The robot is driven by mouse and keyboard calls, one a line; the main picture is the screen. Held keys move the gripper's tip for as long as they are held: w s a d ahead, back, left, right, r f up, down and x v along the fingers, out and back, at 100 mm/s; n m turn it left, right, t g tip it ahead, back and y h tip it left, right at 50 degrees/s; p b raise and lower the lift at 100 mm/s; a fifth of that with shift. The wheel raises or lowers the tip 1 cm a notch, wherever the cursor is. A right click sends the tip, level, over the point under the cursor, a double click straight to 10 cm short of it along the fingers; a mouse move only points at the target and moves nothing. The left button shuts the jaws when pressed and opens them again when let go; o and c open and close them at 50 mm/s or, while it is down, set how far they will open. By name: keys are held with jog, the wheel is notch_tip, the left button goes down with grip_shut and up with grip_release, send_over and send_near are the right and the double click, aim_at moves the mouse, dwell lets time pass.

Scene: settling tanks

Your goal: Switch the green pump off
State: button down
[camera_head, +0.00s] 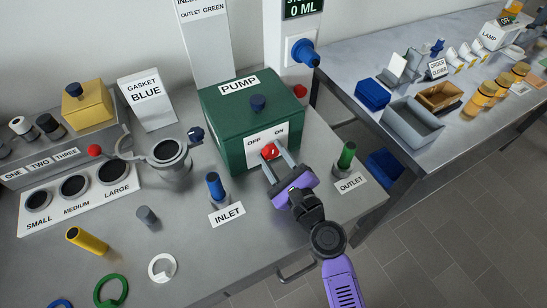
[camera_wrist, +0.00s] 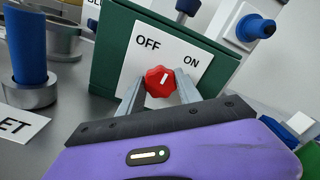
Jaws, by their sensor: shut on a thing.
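The green pump (camera_head: 235,143) is a green box labelled PUMP on the grey bench. Its front has a white plate (camera_wrist: 185,52) marked OFF on the left and ON on the right. A red knob (camera_head: 270,151) sits on that plate; it also shows in the wrist view (camera_wrist: 159,84). The knob's white mark is near upright, leaning slightly right. My gripper (camera_head: 272,157) reaches the pump's front, its two fingers either side of the red knob and shut on it. The fingertips partly hide the knob's sides.
A blue inlet post (camera_head: 215,187) stands left of my gripper, and a green outlet post (camera_head: 346,156) stands right. A metal strainer cup (camera_head: 170,165) is farther left. A blue valve handle (camera_head: 305,54) is on the wall behind. The bench's front right edge is close to my arm.

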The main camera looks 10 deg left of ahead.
jog(key=n+b, duration=0.2)
jog(key=n, duration=0.2)
jog(key=shift+f, duration=0.2)
jog(key=shift+n+b, duration=0.75)
jog(key=shift+n, duration=0.95)
jog(key=shift+a, duration=0.1)
jog(key=c, duration=0.8)
grip_release()
jog(key=shift+r, duration=0.1)
jog(key=b+v, duration=0.1)
jog(key=v, duration=0.7)
jog(key=shift+w, duration=0.1)
